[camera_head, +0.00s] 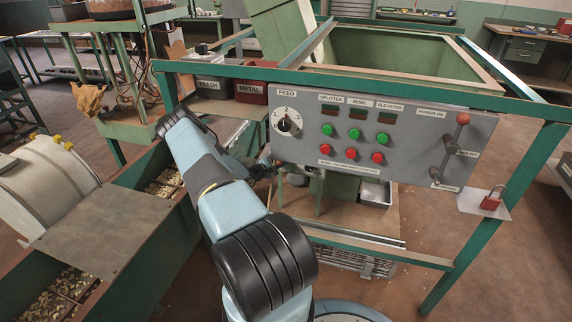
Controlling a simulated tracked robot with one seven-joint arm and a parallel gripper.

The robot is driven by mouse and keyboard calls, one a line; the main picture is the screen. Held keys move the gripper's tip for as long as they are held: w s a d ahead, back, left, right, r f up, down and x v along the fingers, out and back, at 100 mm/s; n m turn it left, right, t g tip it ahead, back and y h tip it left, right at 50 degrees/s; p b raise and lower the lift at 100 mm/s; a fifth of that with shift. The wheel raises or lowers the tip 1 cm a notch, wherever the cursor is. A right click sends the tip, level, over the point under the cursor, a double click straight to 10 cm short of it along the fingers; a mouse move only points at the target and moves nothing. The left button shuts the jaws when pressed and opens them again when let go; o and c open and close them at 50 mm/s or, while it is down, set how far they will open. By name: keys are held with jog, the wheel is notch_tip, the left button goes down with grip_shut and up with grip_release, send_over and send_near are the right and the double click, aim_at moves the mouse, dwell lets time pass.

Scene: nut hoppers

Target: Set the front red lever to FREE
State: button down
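One lever with a red ball knob (463,118) shows at the right end of the grey control panel (400,160). Its dark shaft slants down and left from the knob, which is near the top of the panel. A label near it seems to read POWER ON; smaller labels beside and below are too small to read, and I cannot make out the word FREE. I cannot tell whether this is the front red lever. My gripper (263,166) is at the panel's lower left edge, well left of the lever. Its fingers are small, dark and partly hidden, so their opening is unclear.
The panel also has a FEED dial (289,123) and green and red buttons. Green frame rails (350,82) run above the panel. Troughs of nuts lie left.

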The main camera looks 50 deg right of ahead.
jog(key=shift+s+f, duration=0.1)
jog(key=c, duration=1.2)
grip_release()
jog(key=v, duration=1.3)
jog(key=shift+a, duration=0.4)
